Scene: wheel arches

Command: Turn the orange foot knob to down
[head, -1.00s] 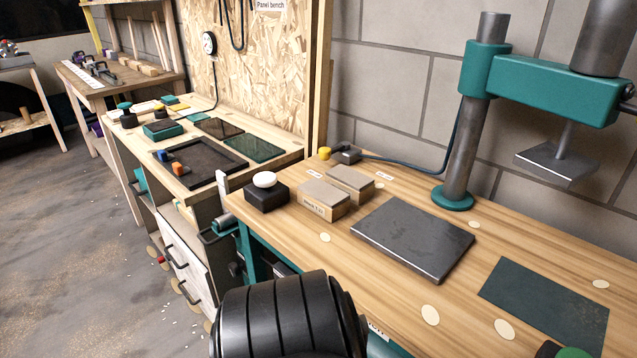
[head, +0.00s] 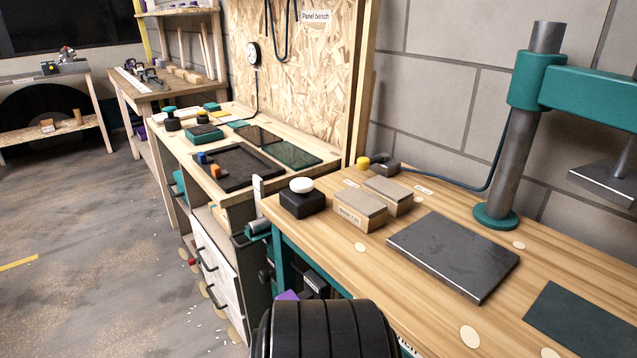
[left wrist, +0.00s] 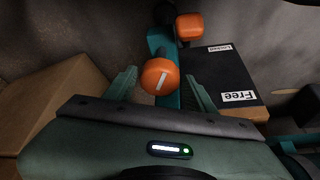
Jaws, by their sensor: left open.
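In the left wrist view, a round orange knob (left wrist: 160,76) with a white line on its face shows between the two fingers of my open left gripper (left wrist: 163,90). The fingers stand apart on either side of it; I cannot tell whether they touch it. A second orange knob (left wrist: 189,27) is farther up, on a dark stem. Both are by a teal bar (left wrist: 163,43). A black plate (left wrist: 222,72) to the right carries a "Locked" label (left wrist: 220,48) and a "Free" label (left wrist: 238,97), both upside down. My right gripper is out of view.
A brown box-like block (left wrist: 55,105) lies left of the gripper in the left wrist view. In the head view, a wooden bench (head: 400,262) holds a grey plate (head: 453,255) and a black box with a white button (head: 302,200). Open floor (head: 70,240) lies left.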

